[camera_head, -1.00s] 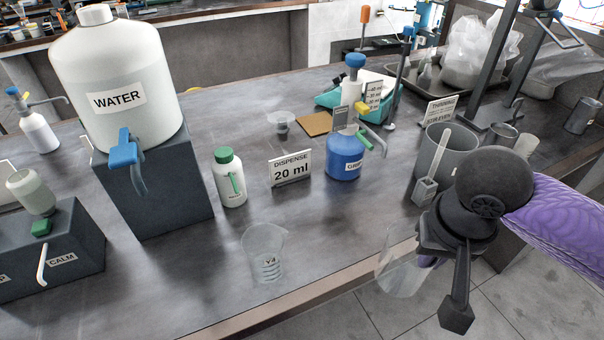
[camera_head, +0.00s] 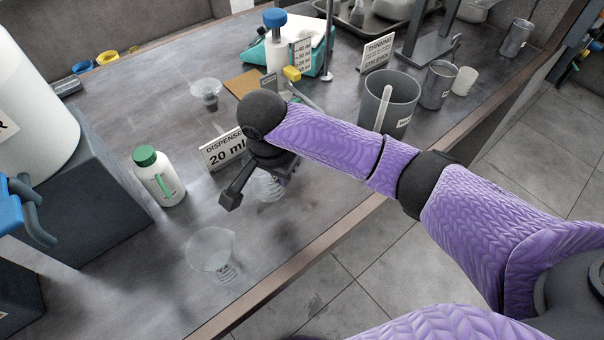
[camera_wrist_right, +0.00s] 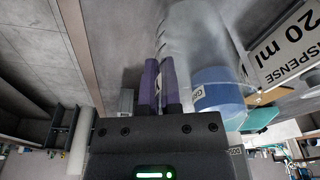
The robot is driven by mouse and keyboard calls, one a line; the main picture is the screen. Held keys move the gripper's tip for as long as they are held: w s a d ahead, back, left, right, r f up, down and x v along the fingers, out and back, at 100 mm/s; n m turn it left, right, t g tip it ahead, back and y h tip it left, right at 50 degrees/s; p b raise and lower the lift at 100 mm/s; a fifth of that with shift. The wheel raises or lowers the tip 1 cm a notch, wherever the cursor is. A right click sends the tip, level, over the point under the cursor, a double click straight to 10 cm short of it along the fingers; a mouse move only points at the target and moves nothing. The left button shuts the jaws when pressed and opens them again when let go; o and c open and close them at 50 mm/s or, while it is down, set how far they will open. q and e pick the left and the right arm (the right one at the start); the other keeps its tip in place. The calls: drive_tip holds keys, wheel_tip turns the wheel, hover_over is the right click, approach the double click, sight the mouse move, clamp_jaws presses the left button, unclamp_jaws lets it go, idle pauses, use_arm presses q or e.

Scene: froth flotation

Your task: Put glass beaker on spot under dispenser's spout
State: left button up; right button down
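My right gripper (camera_head: 272,168) is shut on a clear glass beaker (camera_head: 268,186), holding it by its wall above the bench. In the right wrist view, the purple fingers (camera_wrist_right: 161,85) are close together against the beaker (camera_wrist_right: 190,35). A bottle dispenser with a blue cap (camera_head: 273,17) and yellow spout part (camera_head: 291,73) stands behind my right arm. Its blue body is hidden in the head view but shows in the wrist view (camera_wrist_right: 215,90). I cannot make out the spot under its spout. My left gripper is not in view.
Another clear beaker (camera_head: 212,252) stands near the front edge. A "DISPENSE 20 ml" sign (camera_head: 222,152) stands just behind the held beaker, with a green-capped bottle (camera_head: 158,176) to its left. A small clear cup (camera_head: 206,92) and grey container (camera_head: 388,100) stand farther back.

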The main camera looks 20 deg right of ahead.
drive_tip(key=d+f, duration=0.1)
drive_tip(key=d, duration=0.1)
drive_tip(key=w+d+f+b, duration=0.1)
drive_tip(key=w+d+f, duration=0.1)
drive_tip(key=d+f, duration=0.1)
drive_tip(key=shift+d+b, duration=0.35)
drive_tip(key=shift+b, duration=0.05)
drive_tip(key=c, duration=0.8)
unclamp_jaws()
